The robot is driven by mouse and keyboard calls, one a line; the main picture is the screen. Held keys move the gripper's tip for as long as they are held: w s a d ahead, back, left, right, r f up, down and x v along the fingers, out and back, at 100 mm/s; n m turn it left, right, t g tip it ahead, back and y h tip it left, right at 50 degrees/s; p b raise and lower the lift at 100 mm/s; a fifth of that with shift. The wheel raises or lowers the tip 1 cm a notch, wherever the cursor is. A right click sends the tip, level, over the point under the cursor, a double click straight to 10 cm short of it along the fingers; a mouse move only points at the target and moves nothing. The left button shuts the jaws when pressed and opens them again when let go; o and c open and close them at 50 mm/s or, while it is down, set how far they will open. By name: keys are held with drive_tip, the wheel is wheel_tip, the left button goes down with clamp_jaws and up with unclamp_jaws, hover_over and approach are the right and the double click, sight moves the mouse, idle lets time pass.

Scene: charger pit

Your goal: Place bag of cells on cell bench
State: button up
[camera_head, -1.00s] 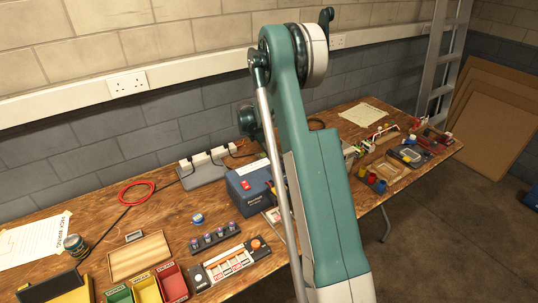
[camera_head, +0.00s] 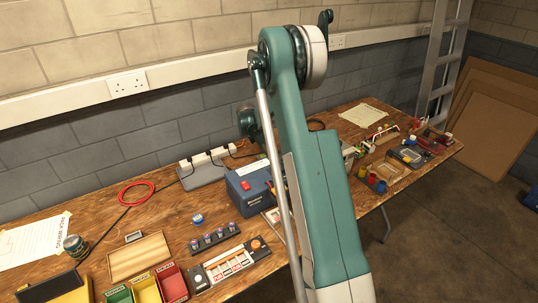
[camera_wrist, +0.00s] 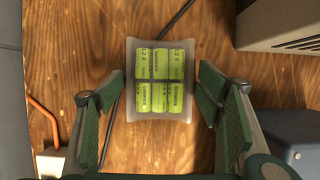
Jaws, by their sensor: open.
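The bag of cells (camera_wrist: 161,80) is a clear, pale pouch with several green cells in two rows, lying on a wooden surface in the wrist view. My gripper (camera_wrist: 160,92) is open, with one green-padded finger to the left of the bag and the other to the right. Gaps show between both fingers and the bag. In the head view my arm hides the gripper and the bag. The wooden workbench (camera_head: 105,213) runs along the wall there; I cannot tell which part of it is the cell bench.
A dark cable (camera_wrist: 176,20) passes by the bag. A grey box (camera_wrist: 285,22) stands upper right and a blue-grey box (camera_wrist: 295,140) lower right. In the head view, a blue box (camera_head: 252,183), a power strip (camera_head: 208,160) and coloured bins (camera_head: 145,287) stand on the bench.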

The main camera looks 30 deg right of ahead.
drive_tip(key=shift+r, duration=0.15)
drive_tip(key=p+v, duration=0.2)
drive_tip(key=v, duration=1)
idle(0.3)
drive_tip(key=s+a+r+m+t+y, duration=0.3)
drive_tip(key=s+a+r+m, duration=0.5)
drive_tip(key=s+a+r, duration=1.2)
drive_tip(key=s+a+m+t, duration=0.1)
drive_tip(key=s+a+m, duration=0.2)
drive_tip(key=s, duration=0.6)
drive_tip(key=s+a+m+t+y, duration=0.1)
drive_tip(key=s+a+m, duration=0.2)
drive_tip(key=s, duration=0.6)
drive_tip(key=s+a+m+t, duration=0.2)
drive_tip(key=s+a+m, duration=0.2)
drive_tip(key=s, duration=0.5)
drive_tip(key=a, duration=0.2)
drive_tip(key=shift+a+f, duration=0.35)
